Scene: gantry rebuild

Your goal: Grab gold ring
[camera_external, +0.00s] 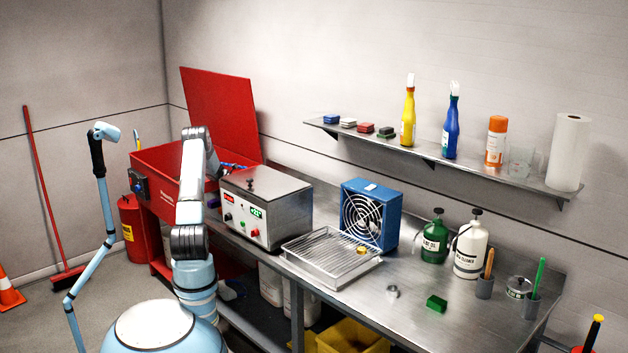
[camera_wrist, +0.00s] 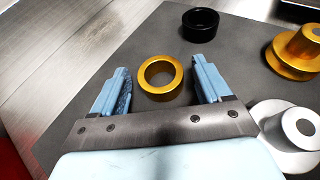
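A gold ring (camera_wrist: 147,92) lies flat on a dark grey mat (camera_wrist: 225,72) in the wrist view. My gripper (camera_wrist: 160,66) is open, with one light blue finger on each side of the ring in the picture. A gap shows between each finger and the ring, and nothing is held. I cannot tell how high the fingers are above the mat. In the external view my arm bends down behind the metal box, and the gripper is mostly hidden there. A small gold piece (camera_external: 362,250) sits on the wire rack in the external view; I cannot tell what part it is.
Beyond the ring lies a black ring (camera_wrist: 200,24). A gold flanged part (camera_wrist: 292,58) and a silver flanged part (camera_wrist: 290,130) stand close on the right. The metal box (camera_external: 265,207) and open red bin (camera_external: 165,165) flank my arm. The mat's left part is clear.

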